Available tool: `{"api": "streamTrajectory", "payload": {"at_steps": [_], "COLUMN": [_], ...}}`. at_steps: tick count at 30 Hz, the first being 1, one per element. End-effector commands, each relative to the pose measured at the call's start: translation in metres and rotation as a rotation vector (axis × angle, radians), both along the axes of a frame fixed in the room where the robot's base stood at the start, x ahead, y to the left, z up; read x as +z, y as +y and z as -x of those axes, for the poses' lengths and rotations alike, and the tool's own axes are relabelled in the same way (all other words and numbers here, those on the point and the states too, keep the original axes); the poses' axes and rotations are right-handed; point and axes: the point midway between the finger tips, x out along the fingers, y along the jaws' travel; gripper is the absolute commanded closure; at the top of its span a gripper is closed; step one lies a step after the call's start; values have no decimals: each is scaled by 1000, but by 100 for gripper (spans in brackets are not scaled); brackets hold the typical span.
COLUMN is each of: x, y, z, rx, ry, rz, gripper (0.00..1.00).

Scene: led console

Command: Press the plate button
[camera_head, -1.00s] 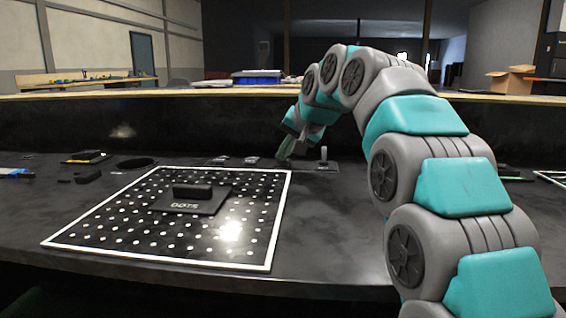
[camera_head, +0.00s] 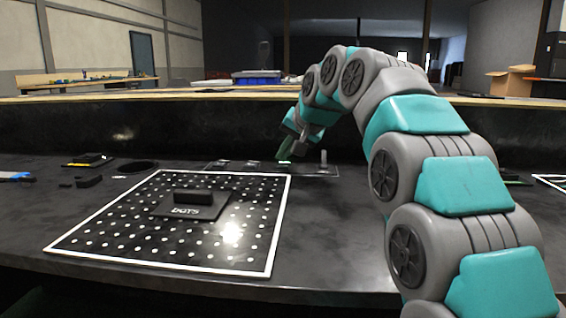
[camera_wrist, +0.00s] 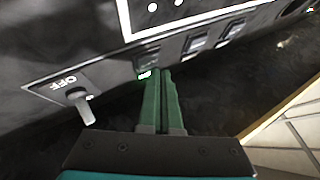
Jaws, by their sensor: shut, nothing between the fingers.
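A dark control panel (camera_head: 305,171) at the back of the table holds a row of small square buttons. In the wrist view, the button at my fingertips (camera_wrist: 144,74) shows a green light. Two other buttons, one nearer (camera_wrist: 195,43) and one farther (camera_wrist: 231,29), are in the same row. No label that names the plate button is readable. My gripper (camera_wrist: 158,73) is shut and empty, with its green fingertips at the lit button, partly covering it. In the head view, my gripper (camera_head: 284,157) reaches down to the panel.
A toggle switch (camera_wrist: 82,104) beside the word OFF stands up close to my fingers; it also shows in the head view (camera_head: 323,157). A white-bordered dotted board (camera_head: 110,246) with a dark handled plate (camera_head: 190,207) lies in front. Small dark blocks lie to the left.

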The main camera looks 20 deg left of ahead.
Motion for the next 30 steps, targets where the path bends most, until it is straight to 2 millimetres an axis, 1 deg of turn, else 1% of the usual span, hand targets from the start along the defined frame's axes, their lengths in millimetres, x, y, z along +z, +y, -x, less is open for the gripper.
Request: {"api": "streamTrajectory", "payload": {"at_steps": [6,10,27,30], "x": [0,4,56,61], "y": [0,0,0,0], "z": [0,0,0,0], "rx": [0,0,-1,-1], "ry": [0,0,0,0], "rz": [0,0,1,1], "gripper": [100,100,100,100]}}
